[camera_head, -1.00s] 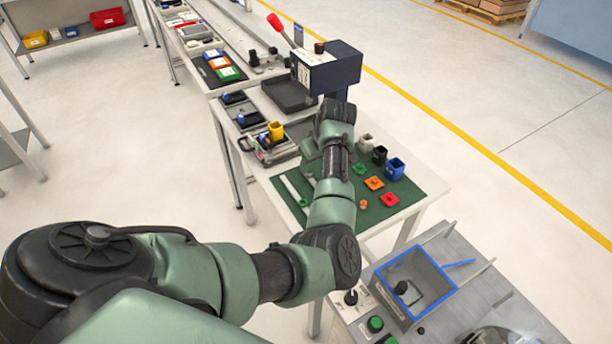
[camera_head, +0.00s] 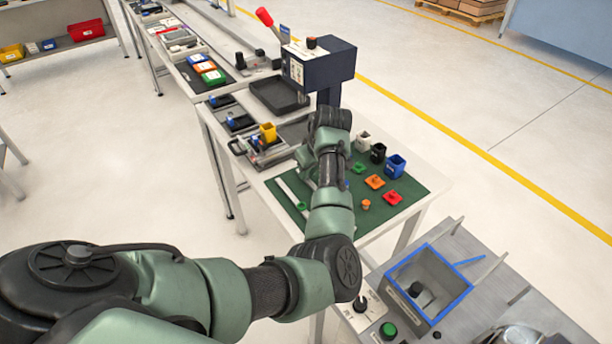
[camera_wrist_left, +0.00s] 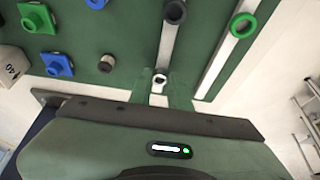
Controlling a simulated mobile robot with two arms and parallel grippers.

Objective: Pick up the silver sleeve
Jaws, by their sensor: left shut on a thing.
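The silver sleeve (camera_wrist_left: 160,79) shows in the left wrist view as a small pale ring with a dark hole, between the tips of my left gripper (camera_wrist_left: 159,88). The gripper is shut on it. The green mat (camera_wrist_left: 125,30) lies beyond the fingertips; I cannot tell how far the sleeve is above it. In the head view my left arm reaches over the mat (camera_head: 415,190), and its wrist hides the sleeve and most of the fingers. My right gripper is in neither view.
On the mat are an orange square part (camera_head: 374,182), a red one (camera_head: 392,198) and a pale strip (camera_head: 291,193). A blue cup (camera_head: 395,166) stands at its right edge. A dark press (camera_head: 318,70) stands behind. A blue-rimmed bin (camera_head: 455,305) is at front right.

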